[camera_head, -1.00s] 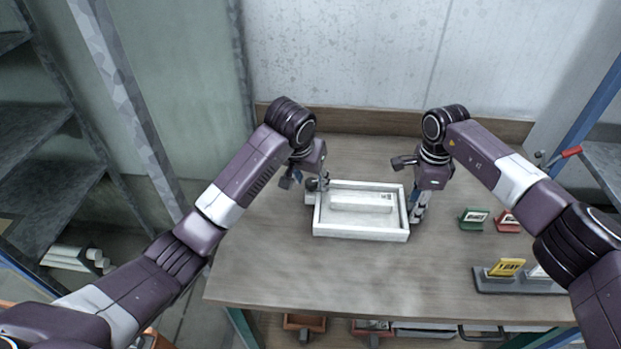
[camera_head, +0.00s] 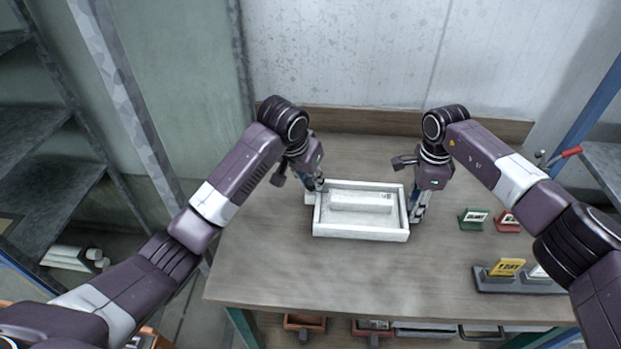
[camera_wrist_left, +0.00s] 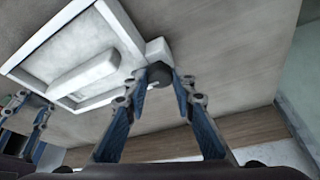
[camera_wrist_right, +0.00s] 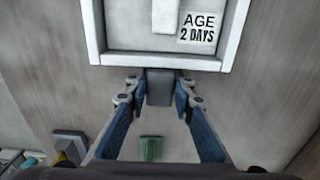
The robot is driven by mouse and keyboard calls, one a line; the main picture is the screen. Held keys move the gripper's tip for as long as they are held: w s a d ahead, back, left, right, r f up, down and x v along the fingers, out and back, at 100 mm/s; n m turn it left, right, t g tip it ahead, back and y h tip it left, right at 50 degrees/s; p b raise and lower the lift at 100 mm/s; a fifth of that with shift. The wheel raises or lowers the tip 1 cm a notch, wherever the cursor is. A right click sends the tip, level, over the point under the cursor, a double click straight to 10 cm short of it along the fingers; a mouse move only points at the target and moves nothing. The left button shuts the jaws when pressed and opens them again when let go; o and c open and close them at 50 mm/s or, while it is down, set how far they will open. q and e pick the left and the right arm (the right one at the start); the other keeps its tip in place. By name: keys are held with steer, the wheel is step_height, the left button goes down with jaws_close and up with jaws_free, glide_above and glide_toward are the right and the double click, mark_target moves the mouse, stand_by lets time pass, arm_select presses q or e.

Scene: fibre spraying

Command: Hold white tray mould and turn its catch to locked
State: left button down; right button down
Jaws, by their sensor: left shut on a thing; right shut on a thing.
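The white tray mould (camera_head: 360,237) lies flat on the bench, with a raised white bar inside it. A label on its floor reads "AGE 2 DAYS" in the right wrist view. My right gripper (camera_head: 414,213) is shut on a grey tab (camera_wrist_right: 160,88) on the tray's right side. My left gripper (camera_head: 317,188) is at the tray's far left corner. It is shut on the catch, a dark knob (camera_wrist_left: 159,74) beside a small white block (camera_wrist_left: 157,49). The fingers partly hide the catch, and I cannot tell its turn position.
A green card holder (camera_head: 473,219) and a red one (camera_head: 507,221) stand right of the tray. A dark stand with a yellow card (camera_head: 506,267) is nearer the front right. The wooden bench (camera_head: 290,275) is clear in front of the tray. A wall rises behind.

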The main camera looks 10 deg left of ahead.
arm_select(q)
steer(key=c, duration=1.7)
jaws_free()
steer(key=shift+o, duration=0.2)
steer(key=v, duration=1.2)
steer(key=shift+a, duration=0.1)
arm_select(e)
steer(key=c, duration=1.6)
jaws_free()
